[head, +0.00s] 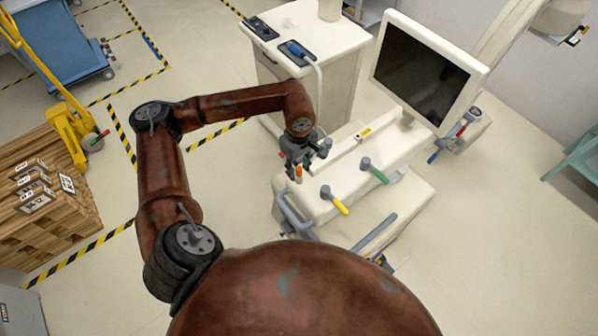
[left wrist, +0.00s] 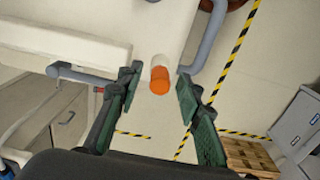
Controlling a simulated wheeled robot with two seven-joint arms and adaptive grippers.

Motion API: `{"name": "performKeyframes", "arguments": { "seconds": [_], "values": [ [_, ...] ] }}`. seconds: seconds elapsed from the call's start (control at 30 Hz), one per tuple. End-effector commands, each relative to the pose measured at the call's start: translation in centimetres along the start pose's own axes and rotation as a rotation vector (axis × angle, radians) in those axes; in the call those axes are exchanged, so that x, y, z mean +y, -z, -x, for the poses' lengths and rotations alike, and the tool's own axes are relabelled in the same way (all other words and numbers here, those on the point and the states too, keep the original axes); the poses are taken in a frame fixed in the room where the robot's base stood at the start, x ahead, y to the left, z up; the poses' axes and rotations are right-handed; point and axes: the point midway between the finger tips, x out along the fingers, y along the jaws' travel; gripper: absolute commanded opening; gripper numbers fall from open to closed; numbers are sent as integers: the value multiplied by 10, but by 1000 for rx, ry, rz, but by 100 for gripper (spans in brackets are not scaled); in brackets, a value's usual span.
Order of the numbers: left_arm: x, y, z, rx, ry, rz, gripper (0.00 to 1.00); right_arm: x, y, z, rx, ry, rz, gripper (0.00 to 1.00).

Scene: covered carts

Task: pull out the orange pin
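The orange pin (head: 298,173) shows at the left end of the white cart (head: 415,203), just below my left gripper (head: 296,163) in the head view. In the left wrist view, the pin's round orange end (left wrist: 160,82) points toward the camera, with a pale section behind it. My left gripper (left wrist: 158,76) is open, with one green-grey finger on each side of the pin. Gaps show between the pin and both fingers. How deep the pin sits in the cart is hidden. My right gripper is not in view.
A yellow-handled part (head: 336,202) and a green-handled part (head: 375,172) stand close by on the cart. A monitor (head: 425,72) rises behind them. A grey-blue rail (head: 292,215) runs along the cart's near-left side. A white cabinet (head: 338,75) stands behind.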

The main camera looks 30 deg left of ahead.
Motion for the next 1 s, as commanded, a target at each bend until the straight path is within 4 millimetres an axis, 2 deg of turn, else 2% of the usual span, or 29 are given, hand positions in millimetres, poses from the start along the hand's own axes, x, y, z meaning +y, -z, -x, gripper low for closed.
{"name": "performKeyframes", "arguments": {
  "seconds": [0.23, 1.0],
  "values": [
    [0, 0, -1, 1, 0, 0, 33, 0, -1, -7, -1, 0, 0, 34],
    [0, 0, -1, 1, 0, 0, 33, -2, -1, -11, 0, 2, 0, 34]
  ]
}}
